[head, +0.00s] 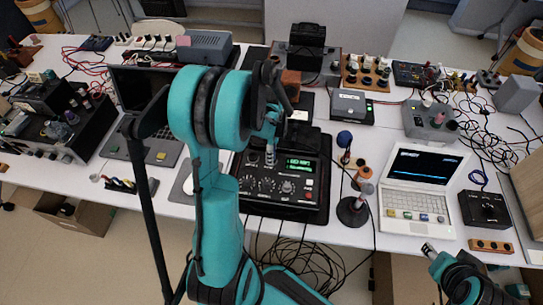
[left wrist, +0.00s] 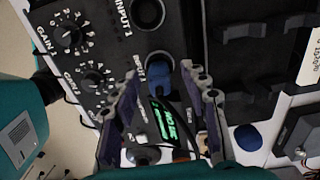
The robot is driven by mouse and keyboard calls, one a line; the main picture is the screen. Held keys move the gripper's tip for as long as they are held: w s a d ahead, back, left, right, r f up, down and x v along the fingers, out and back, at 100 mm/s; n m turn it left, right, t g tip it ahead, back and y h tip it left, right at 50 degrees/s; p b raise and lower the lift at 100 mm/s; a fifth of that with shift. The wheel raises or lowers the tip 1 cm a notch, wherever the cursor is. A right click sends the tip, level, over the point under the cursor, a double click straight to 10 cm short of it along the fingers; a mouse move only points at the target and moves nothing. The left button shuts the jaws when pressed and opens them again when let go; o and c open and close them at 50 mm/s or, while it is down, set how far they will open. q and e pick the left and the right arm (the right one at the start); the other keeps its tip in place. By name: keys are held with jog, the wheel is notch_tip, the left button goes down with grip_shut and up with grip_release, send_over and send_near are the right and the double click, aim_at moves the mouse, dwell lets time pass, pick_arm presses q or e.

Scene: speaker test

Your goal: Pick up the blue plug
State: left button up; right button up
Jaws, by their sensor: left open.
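The blue plug (left wrist: 162,78) stands in a round socket on the face of a black audio box (head: 285,190) with knobs and a green display. My left gripper (left wrist: 160,72) is open in the left wrist view, with one purple-grey finger on each side of the plug. I cannot tell whether either finger touches it. In the head view my left gripper (head: 271,145) hangs over the back edge of the box, and the plug is hidden there. Part of my right gripper (head: 430,250) shows at the lower right, off the table's front edge; its jaws are unclear.
A white laptop (head: 420,190) and a black box (head: 486,208) stand farther right. Loose black cables (head: 300,262) hang at the front. The table is crowded.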

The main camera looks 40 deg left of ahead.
pick_arm(q)
jog(key=shift+c, duration=0.3)
grip_shut()
jog(key=shift+r, duration=0.1)
